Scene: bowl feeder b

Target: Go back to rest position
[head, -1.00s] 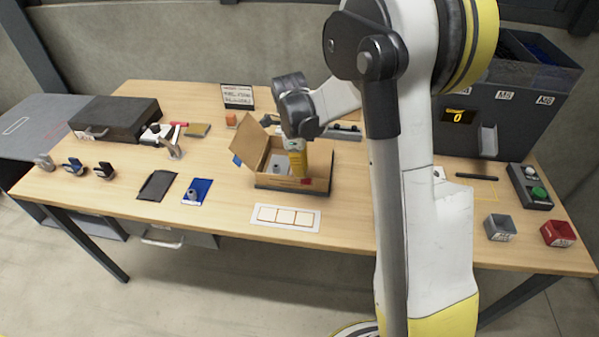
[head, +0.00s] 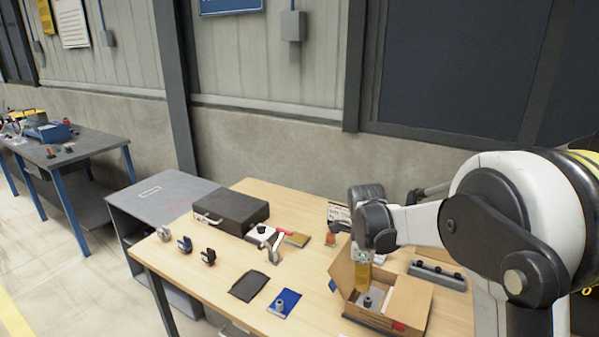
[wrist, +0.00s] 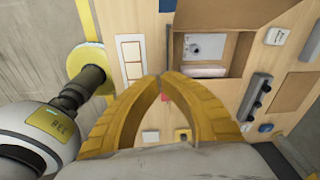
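My gripper (head: 363,284) has yellow fingers. In the head view it hangs over the open cardboard box (head: 412,306), its tips in front of the box's inside. In the wrist view the two fingertips (wrist: 162,77) come together with nothing visible held between them. The box (wrist: 240,12) also shows at the top of the wrist view, with its flaps open. A grey part with a dark knob (head: 367,301) lies inside the box. How high the fingers are above the box is hard to tell.
A black case (head: 232,208), several small clamp-like parts, a dark pad (head: 248,286) and a blue pad (head: 285,303) lie on the wooden table (head: 228,258). A grey cabinet (head: 165,193) stands left of the table.

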